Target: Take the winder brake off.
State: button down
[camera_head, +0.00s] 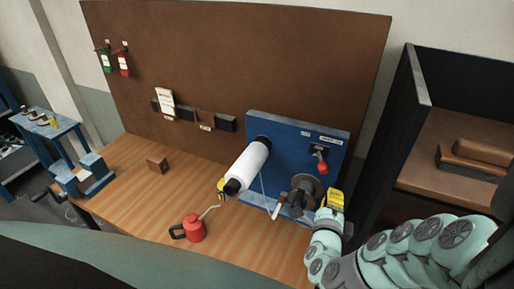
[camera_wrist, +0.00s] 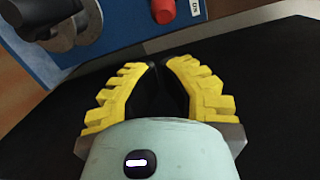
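A lever with a red knob (camera_head: 322,167) hangs down from a dark pivot on the upper right of the blue panel (camera_head: 285,135); it looks like the winder brake. Its red knob also shows at the top of the wrist view (camera_wrist: 163,10), beyond the fingertips, with a white label partly readable beside it. My gripper (camera_head: 334,200), with yellow ribbed fingers, is below and to the right of the lever, apart from it. In the wrist view the fingertips (camera_wrist: 160,65) are close together, and the dark background hides how much gap there is. Nothing visible is held.
A dark round hub (camera_head: 305,190) with a crank sticks out below the lever, left of my gripper. A white roll (camera_head: 247,164) projects from the panel's left side. A red oil can (camera_head: 193,228) stands on the wooden bench (camera_head: 135,215). A dark cabinet (camera_head: 418,75) stands right.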

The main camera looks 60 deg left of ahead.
aim_at(323, 162)
jog(key=b+x, duration=0.2)
jog(key=x, duration=0.7)
jog(key=shift+w+a, duration=0.3)
dwell(0.4)
